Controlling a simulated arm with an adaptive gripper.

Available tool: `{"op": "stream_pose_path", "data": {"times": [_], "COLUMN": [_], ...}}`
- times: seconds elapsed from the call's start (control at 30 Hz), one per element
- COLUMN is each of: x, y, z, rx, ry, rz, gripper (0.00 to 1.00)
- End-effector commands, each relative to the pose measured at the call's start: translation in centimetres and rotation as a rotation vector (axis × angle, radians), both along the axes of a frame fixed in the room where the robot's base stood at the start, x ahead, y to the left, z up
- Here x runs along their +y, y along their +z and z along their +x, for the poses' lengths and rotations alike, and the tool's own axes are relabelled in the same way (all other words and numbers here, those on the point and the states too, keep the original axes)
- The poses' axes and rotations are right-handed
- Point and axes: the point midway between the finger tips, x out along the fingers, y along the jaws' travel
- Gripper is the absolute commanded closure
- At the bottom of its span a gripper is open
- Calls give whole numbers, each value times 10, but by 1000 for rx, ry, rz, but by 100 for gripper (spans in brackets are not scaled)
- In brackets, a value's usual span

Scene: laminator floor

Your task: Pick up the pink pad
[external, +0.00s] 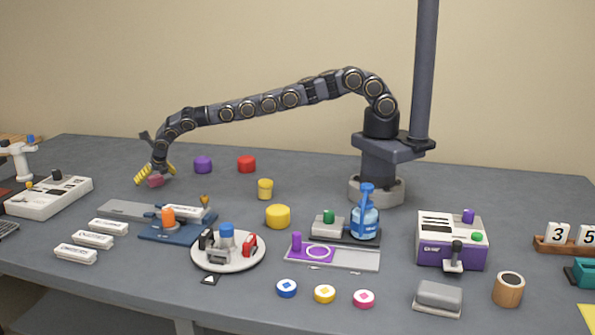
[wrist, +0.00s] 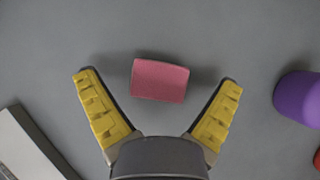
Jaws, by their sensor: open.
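The pink pad (wrist: 159,80) is a small block with slightly curved edges, lying on the grey table. In the wrist view it sits just ahead of my gripper, centred between the lines of the two yellow fingers. My gripper (wrist: 157,88) is open and empty, with a finger to each side and clear space between them and the pad. In the external view, my gripper (external: 155,175) is low over the table at the left, and the pad (external: 155,181) shows between the yellow fingertips. I cannot tell the exact height of the fingertips above the table.
A purple cylinder (wrist: 300,98) stands to the right of the pad, with a red cylinder (external: 247,164) beyond it. A grey plate edge (wrist: 27,150) lies at lower left in the wrist view. The table around the pad is clear.

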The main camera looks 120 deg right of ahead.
Motion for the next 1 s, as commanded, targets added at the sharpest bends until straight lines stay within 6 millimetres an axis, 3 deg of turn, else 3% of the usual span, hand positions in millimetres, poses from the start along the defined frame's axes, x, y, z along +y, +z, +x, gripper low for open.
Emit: {"op": "stream_pose_path", "data": {"times": [0.17,0.3,0.33,0.77,1.0], "x": [0,0,0,0,-1], "y": [0,1,1,2,15], "z": [0,0,0,1,2], "rx": [-1,-1,-1,-2,-2], "ry": [1,1,1,1,2], "rz": [-1,-1,-1,-2,-3], "gripper": [6,65,70,70,70]}}
